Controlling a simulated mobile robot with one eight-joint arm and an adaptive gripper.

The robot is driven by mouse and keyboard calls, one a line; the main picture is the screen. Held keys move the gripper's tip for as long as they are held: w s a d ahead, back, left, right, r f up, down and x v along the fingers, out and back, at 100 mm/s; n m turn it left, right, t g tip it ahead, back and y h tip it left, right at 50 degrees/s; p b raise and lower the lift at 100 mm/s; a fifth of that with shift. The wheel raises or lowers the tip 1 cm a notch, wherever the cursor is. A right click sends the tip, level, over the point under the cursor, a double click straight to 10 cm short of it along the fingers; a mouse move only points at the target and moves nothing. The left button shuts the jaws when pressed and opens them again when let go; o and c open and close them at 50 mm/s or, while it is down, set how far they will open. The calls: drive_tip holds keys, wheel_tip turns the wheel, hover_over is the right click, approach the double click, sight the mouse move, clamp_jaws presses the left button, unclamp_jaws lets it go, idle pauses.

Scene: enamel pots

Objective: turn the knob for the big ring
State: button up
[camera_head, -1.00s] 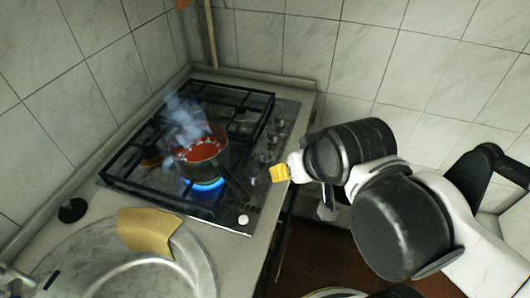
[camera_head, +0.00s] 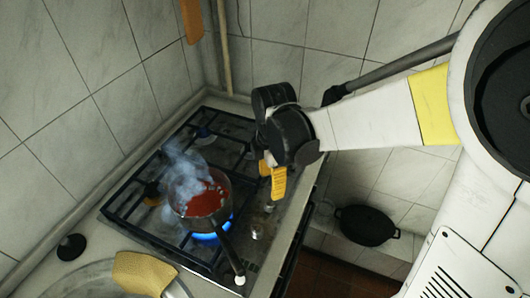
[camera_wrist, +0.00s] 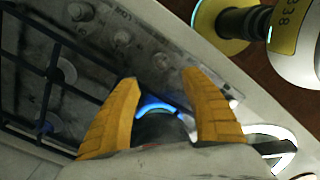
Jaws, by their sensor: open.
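The gas hob (camera_head: 135,205) has a row of small knobs along its right side. One knob (camera_head: 257,232) shows just below my gripper, and several more (camera_wrist: 122,37) run diagonally across the wrist view. My gripper (camera_head: 272,172) has yellow fingers and hangs over the knob strip. In the wrist view my gripper (camera_wrist: 160,95) is open, its fingers spread apart. A blue arc and a dark shape show between them; I cannot tell what they are. A blue flame (camera_head: 208,236) burns under a steaming pot of red liquid (camera_head: 205,202). The knob labels are mostly unreadable.
The pot's long handle (camera_head: 232,262) points toward the hob's front right corner, close to the knobs. A black pan (camera_head: 367,225) sits low at the right. Tiled walls (camera_head: 85,110) close the corner.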

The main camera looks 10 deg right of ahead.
sight(270, 202)
wheel_tip(270, 202, down, 11)
drive_tip(key=b, duration=0.4)
drive_tip(key=shift+s+r, duration=0.1)
